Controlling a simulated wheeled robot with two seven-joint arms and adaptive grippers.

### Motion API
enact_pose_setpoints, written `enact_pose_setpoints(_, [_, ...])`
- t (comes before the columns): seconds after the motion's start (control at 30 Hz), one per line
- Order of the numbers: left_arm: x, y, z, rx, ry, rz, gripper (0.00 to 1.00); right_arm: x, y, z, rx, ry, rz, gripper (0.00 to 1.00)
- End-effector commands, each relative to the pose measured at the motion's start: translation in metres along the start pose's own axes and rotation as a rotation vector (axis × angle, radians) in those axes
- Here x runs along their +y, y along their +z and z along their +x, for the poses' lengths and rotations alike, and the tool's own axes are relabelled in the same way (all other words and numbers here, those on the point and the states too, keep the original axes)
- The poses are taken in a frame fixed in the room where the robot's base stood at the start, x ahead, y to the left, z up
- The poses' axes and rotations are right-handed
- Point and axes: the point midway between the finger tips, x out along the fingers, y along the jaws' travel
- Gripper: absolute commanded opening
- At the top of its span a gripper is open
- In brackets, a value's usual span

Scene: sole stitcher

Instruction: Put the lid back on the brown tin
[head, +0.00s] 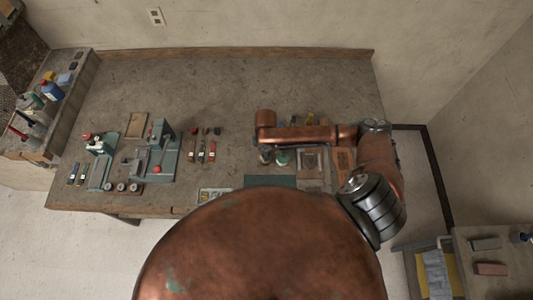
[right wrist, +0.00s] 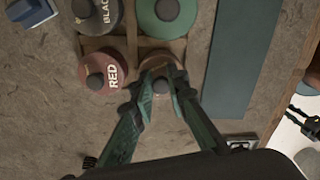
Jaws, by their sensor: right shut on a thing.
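My right gripper (right wrist: 162,80) is shut on a brown lid with a dark round knob (right wrist: 161,86), its green fingers on both sides. The lid is over the near corner of a wooden tin tray (right wrist: 128,45), where a brown rim (right wrist: 160,60) shows. The fingers hide most of the brown tin, and I cannot tell whether the lid touches it or is seated. In the head view my arm hides much of this spot. My left gripper is in neither view.
Lidded tins stand close by: red (right wrist: 105,73), black (right wrist: 97,14) and green (right wrist: 166,15). A teal mat (right wrist: 238,60) lies to the right. In the head view a green press (head: 160,150) and several small tools (head: 204,147) are left. The workbench's back (head: 220,85) is clear.

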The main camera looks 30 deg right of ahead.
Motion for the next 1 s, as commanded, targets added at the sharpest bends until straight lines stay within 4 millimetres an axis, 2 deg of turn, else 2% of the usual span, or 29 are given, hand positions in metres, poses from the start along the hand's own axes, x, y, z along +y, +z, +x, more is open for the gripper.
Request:
enact_pose_setpoints(0.5, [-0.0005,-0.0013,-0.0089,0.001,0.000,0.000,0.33,0.0000,0.0002,-0.0004,0.000,0.000,0.000,0.03])
enact_pose_setpoints(0.93, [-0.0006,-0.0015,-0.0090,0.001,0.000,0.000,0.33,0.0000,0.0002,0.0006,0.000,0.000,0.000,0.03])
enact_pose_setpoints(0.97, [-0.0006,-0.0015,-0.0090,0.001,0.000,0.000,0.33,0.0000,0.0002,0.0005,0.000,0.000,0.000,0.16])
enact_pose_setpoints(1.0, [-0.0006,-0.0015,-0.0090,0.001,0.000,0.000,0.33,0.0000,0.0002,0.0005,0.000,0.000,0.000,0.18])
